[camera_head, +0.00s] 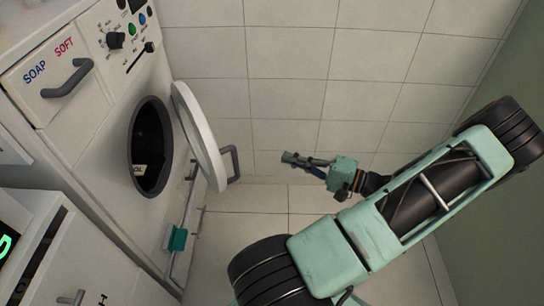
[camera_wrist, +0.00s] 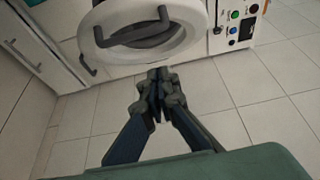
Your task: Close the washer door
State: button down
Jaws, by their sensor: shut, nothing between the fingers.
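The washer (camera_head: 95,130) stands at the left in the head view, with a dark round opening (camera_head: 150,150). Its round white door (camera_head: 197,125) is swung open to the right of the opening. A dark grey handle (camera_head: 233,163) is on the door's outer side. My gripper (camera_head: 287,157) is shut and empty, to the right of the door handle and apart from it. In the wrist view my gripper (camera_wrist: 159,72) points towards the door (camera_wrist: 185,45), whose handle (camera_wrist: 133,33) shows just above and to the left of the fingertips.
The soap drawer (camera_head: 65,75), knobs (camera_head: 115,40) and buttons sit on the washer's upper front. A teal-marked lower flap (camera_head: 177,239) is below the opening. A tiled wall (camera_head: 300,80) stands behind. The tiled floor (camera_wrist: 220,125) is clear around my gripper.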

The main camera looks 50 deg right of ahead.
jog(key=s+a+b+x, duration=0.1)
jog(key=a+b+x, duration=0.1)
jog(key=x, duration=1)
jog(key=shift+a+b, duration=0.3)
jog(key=shift+a, duration=0.05)
jog(key=shift+a+f, duration=0.1)
jog(key=shift+a, duration=0.1)
